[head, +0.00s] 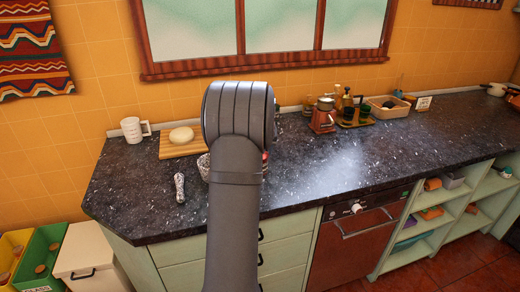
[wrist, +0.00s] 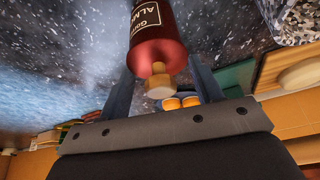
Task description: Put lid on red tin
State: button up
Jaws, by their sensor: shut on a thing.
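The red tin (wrist: 152,12) with a dark label and white letters stands between my fingers in the wrist view. Its red lid (wrist: 165,52) with a pale knob (wrist: 158,84) is at the tin's end nearest the camera. My gripper (wrist: 160,68) has one finger on each side of the lid and is shut on it. I cannot tell whether the lid sits fully on the rim. In the head view my arm hides the gripper and most of the tin; a sliver of red (head: 265,162) shows at its right side.
A speckled bowl (head: 203,164) and a metal shaker-like object (head: 180,188) are left of my arm. Behind are a cutting board (head: 168,148) with a pale round item (head: 181,135) and a white mug (head: 134,130). A red grinder (head: 322,119) stands right.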

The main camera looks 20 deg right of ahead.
jog(key=o, duration=1.4)
jog(key=shift+c, duration=0.2)
jog(key=shift+r, duration=3.55)
jog(key=shift+f, duration=0.1)
jog(key=shift+f, duration=3.45)
